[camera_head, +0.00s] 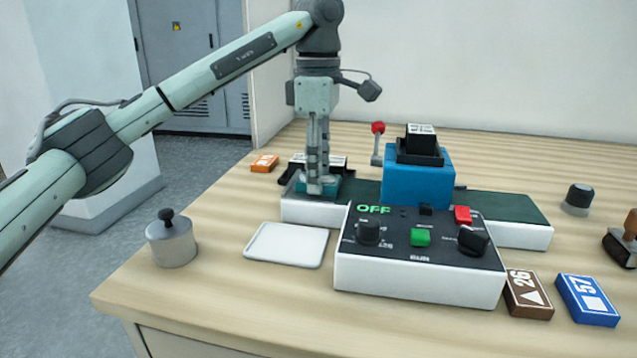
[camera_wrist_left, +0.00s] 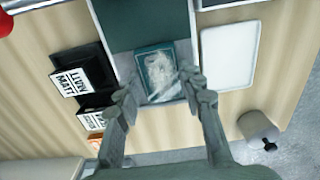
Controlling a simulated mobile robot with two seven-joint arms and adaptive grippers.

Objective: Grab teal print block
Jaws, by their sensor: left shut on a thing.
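The teal print block (camera_wrist_left: 155,66) has a pale picture on its top and lies at the end of the laminator's belt. In the head view, a teal edge of it (camera_head: 331,195) shows beside my fingers. My left gripper (camera_head: 317,186) points straight down and is shut on the block, with a fingertip at either side of it in the wrist view (camera_wrist_left: 159,88). The gripper hides part of the block in the head view. My right gripper is not in view.
The blue laminator (camera_head: 405,185) with a red-knobbed lever stands right of the gripper. A control box (camera_head: 420,282) showing "OFF" is in front. A white tray (camera_head: 287,246) and a metal weight (camera_head: 172,246) lie nearer.

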